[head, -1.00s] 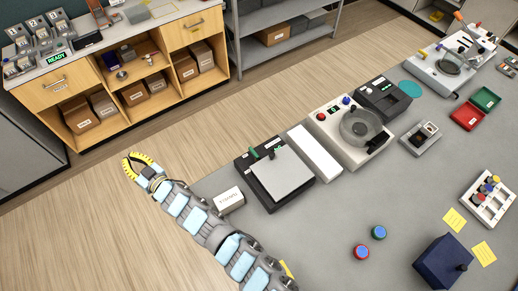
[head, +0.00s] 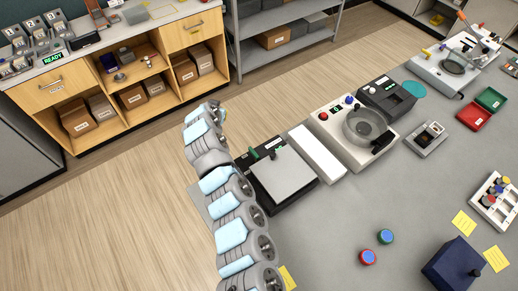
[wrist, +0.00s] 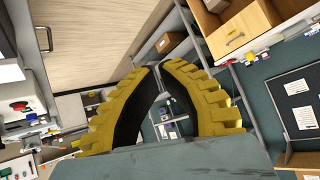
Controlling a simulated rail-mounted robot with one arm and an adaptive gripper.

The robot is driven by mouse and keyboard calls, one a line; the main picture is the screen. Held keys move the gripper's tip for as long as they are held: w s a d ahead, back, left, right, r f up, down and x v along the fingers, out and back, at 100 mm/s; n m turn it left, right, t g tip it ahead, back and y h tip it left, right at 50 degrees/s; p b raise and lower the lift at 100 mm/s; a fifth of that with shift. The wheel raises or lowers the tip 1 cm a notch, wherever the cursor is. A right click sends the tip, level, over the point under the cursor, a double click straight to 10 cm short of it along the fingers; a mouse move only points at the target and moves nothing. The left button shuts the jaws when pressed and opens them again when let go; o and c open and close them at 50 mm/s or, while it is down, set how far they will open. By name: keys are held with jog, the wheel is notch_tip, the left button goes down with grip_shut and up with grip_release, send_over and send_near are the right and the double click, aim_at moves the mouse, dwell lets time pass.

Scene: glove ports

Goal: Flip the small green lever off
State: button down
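A small green lever (head: 254,154) stands at the back left of a black device (head: 291,195) with a grey plate on top, in the head view. A dark lever stands just right of it. My arm rises along the left side of this device, close to it in the picture. My gripper is hidden in the head view. In the wrist view my gripper (wrist: 161,68) shows two yellow toothed fingers with black inner faces. The fingers lean together, with a narrow gap between their tips and nothing held. The wrist view faces shelves and a wall, not the lever.
A white block (head: 317,154) and a white device with a round bowl (head: 357,134) stand right of the black device. The middle of the grey table is clear.

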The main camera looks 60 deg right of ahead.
jog(key=s+d+m+g+y+b, duration=0.15)
jog(key=s+m+g, duration=0.25)
jog(key=s, duration=0.5)
jog(key=m+g+y+b, duration=0.1)
jog(key=m+g+y, duration=0.1)
jog(key=m+y, duration=0.2)
send_over(254, 155)
jog(key=d, duration=0.4)
jog(key=shift+s+f, duration=0.1)
jog(key=shift+s, duration=0.1)
jog(key=shift+d, duration=0.1)
jog(key=p+x, duration=0.1)
jog(key=x, duration=0.8)
jog(key=shift+s+d+f, duration=0.1)
jog(key=shift+d+f, duration=0.1)
jog(key=shift+f, duration=0.05)
jog(key=shift+a+f+p, duration=0.1)
jog(key=shift+f+p, duration=0.1)
jog(key=shift+p, duration=0.1)
jog(key=shift+w+a+p, duration=0.35)
jog(key=shift+w+a, duration=0.05)
jog(key=shift+a, duration=0.4)
jog(key=shift+w+a+p, duration=0.3)
jog(key=shift+w+a, duration=0.1)
jog(key=shift+a, duration=0.45)
jog(key=shift+w, duration=0.1)
